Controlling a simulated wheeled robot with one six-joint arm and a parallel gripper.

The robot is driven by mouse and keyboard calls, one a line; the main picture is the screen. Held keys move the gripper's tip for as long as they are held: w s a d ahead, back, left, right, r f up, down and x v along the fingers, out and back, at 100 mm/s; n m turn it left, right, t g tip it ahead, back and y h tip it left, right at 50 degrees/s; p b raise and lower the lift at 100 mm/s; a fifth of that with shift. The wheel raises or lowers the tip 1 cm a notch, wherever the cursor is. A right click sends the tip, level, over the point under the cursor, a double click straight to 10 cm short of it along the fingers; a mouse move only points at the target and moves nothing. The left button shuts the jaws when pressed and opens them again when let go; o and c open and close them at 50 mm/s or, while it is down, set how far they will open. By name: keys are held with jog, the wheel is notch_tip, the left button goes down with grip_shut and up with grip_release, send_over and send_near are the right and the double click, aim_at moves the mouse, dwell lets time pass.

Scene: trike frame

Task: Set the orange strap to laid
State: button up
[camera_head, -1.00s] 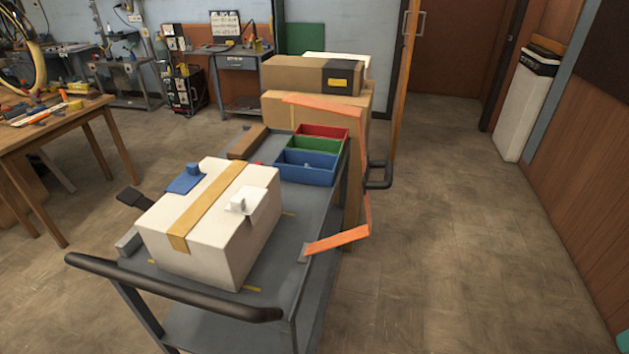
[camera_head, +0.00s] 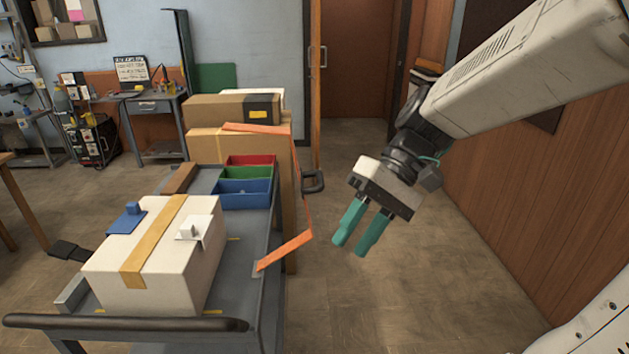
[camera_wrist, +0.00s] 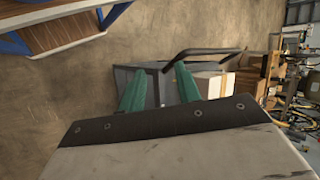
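The orange strap (camera_head: 304,200) hangs off the right side of the grey cart (camera_head: 236,262) in the head view. Its upper end lies over the cardboard boxes and its lower end meets the cart's right edge, with the middle bowed outward. My gripper (camera_head: 350,245) is to the right of the strap, in the air, pointing down. Its two teal fingers are apart with nothing between them. In the wrist view the fingers (camera_wrist: 156,88) are also apart, with the cart beyond them. The strap cannot be made out there.
A white box (camera_head: 165,250) with a tan band stands on the cart's near part. Red, green and blue bins (camera_head: 245,193) sit behind it. Cardboard boxes (camera_head: 235,145) stand at the far end. A black handle (camera_head: 313,181) juts out by the strap. Floor to the right is open.

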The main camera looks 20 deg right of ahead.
jog(key=w+d+m+t+y, duration=0.1)
jog(key=w+d+t+y, duration=0.15)
jog(key=w+y, duration=0.6)
jog(key=m+t, duration=0.2)
jog(key=t, duration=0.4)
send_near(320, 177)
jog(key=w+a+f, duration=0.1)
jog(key=a, duration=0.2)
jog(key=shift+g+y, duration=0.25)
jog(key=shift+y, duration=0.2)
jog(key=x, duration=0.6)
jog(key=shift+w+a+f, duration=0.15)
jog(key=shift+w+a, duration=0.15)
jog(key=shift+w, duration=0.05)
grip_shut()
